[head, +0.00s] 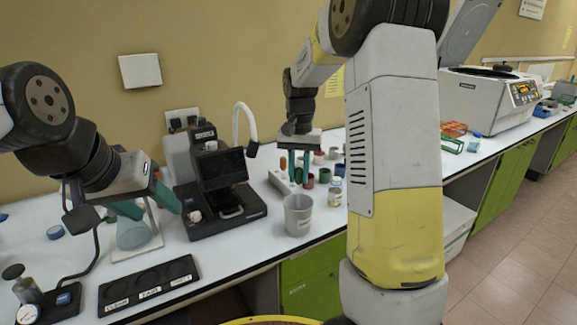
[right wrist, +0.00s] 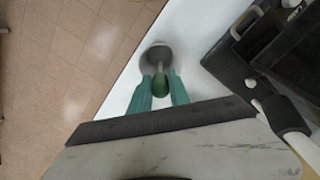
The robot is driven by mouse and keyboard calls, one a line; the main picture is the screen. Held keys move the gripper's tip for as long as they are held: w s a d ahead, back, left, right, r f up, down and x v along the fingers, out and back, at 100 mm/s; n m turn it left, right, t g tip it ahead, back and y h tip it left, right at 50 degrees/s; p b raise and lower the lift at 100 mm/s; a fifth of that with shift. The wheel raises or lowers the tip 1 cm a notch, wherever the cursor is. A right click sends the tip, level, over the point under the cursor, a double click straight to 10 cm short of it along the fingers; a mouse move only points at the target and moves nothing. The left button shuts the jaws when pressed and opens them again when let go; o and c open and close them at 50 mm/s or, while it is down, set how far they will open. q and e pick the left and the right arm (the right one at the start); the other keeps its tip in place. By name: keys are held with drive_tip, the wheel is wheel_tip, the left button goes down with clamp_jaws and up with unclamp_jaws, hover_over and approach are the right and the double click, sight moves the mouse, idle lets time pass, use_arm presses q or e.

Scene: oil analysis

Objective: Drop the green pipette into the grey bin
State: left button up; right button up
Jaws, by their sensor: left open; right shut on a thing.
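The grey bin (head: 298,217) stands near the front edge of the white bench, in front of my right gripper. My right gripper (head: 299,172) is shut on the green pipette and holds it above the bench. In the right wrist view the pipette's green bulb (right wrist: 160,86) sits between the two teal fingers. Its tip points toward the round opening of the grey bin (right wrist: 150,55), which shows just beyond the fingertips. In the head view I cannot clearly separate the pipette from the teal fingers. My left gripper (head: 150,207) is open and empty at the left, by a flask.
A black instrument (head: 222,195) stands left of the bin. A flask (head: 132,236) is on a stand at left, behind a black labelled tray (head: 150,287). Several small jars and cups (head: 325,175) stand right of and behind the bin. My right arm hides part of the bench.

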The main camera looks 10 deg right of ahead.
idle(0.8)
drive_tip(key=o, duration=1.3)
drive_tip(key=shift+r, duration=0.1)
drive_tip(key=shift+r, duration=2.35)
drive_tip(key=shift+r, duration=0.1)
